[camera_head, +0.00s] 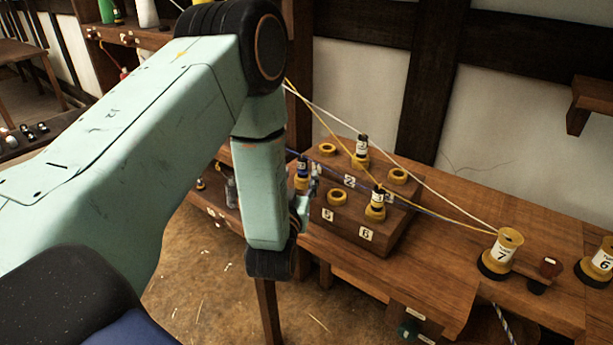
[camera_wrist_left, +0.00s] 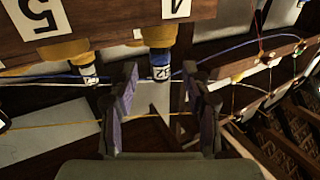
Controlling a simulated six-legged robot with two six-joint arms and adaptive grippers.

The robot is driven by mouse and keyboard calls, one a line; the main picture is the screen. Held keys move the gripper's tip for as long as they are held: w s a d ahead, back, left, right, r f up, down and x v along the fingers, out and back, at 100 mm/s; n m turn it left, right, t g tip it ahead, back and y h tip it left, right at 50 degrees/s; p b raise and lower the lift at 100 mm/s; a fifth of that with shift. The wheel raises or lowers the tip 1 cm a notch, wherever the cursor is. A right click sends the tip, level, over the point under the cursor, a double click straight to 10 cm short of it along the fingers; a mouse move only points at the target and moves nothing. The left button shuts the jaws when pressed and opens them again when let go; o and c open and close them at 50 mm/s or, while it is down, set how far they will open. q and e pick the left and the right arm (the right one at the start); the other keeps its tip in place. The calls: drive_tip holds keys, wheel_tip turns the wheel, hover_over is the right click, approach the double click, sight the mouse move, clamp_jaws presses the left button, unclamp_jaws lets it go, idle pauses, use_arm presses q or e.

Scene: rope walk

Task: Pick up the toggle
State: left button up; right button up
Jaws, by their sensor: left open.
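A small toggle (camera_head: 302,170) with a blue and white label stands in a yellow collar on the left side of the wooden block (camera_head: 387,243). In the left wrist view a blue-banded toggle (camera_wrist_left: 160,63) hangs in the picture from a yellow collar, just beyond the gap between my fingertips. My left gripper (camera_wrist_left: 162,80) is open and empty there, one finger on each side of that gap. In the head view my left gripper (camera_head: 313,185) is mostly hidden behind my forearm, close beside the block. My right gripper is not in view.
Two more toggles stand on the block, one at the back (camera_head: 361,150) and one at the front (camera_head: 376,202). White, yellow and blue cords run towards spool 7 (camera_head: 502,254) on the bench (camera_head: 455,290). Another spool (camera_head: 597,262) stands at the right edge.

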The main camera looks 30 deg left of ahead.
sight(302, 170)
use_arm(q)
drive_tip(key=x, duration=0.4)
drive_tip(key=shift+a+f, duration=0.15)
drive_tip(key=shift+a, duration=0.1)
drive_tip(key=shift+w+d, duration=0.25)
drive_tip(key=shift+w, duration=0.15)
drive_tip(key=shift+a, duration=0.3)
drive_tip(key=shift+c, duration=1.2)
drive_tip(key=shift+d, duration=0.25)
drive_tip(key=c, duration=0.4)
drive_tip(key=shift+a, duration=0.15)
clamp_jaws()
